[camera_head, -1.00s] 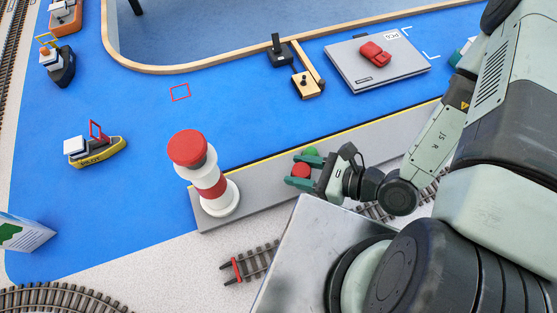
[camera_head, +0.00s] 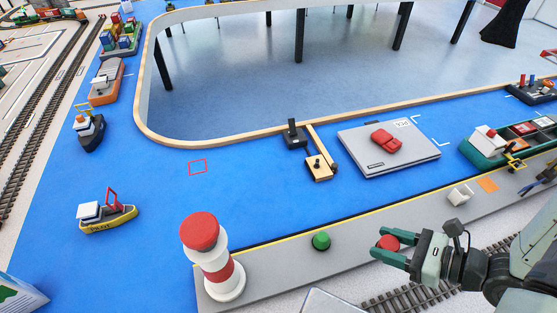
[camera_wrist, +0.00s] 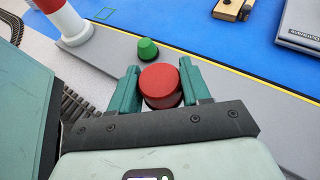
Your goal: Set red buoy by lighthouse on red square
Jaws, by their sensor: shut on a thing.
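The red buoy (camera_head: 388,243) is held between the fingers of my gripper (camera_head: 392,250), above the grey quay at the right. In the wrist view the red buoy (camera_wrist: 160,86) sits between the two green fingers (camera_wrist: 160,90), its round top facing the camera. The lighthouse (camera_head: 218,272), white and red with a red cap, stands on the left end of the quay; its lower part shows in the wrist view (camera_wrist: 68,22). The red square (camera_head: 198,167) is a thin outline on the blue water, behind the lighthouse and slightly left. It looks empty.
A green buoy (camera_head: 320,241) stands on the quay (camera_head: 275,262) between lighthouse and gripper. A yellow pilot boat (camera_head: 108,212) lies left of the square. Water around the square is clear.

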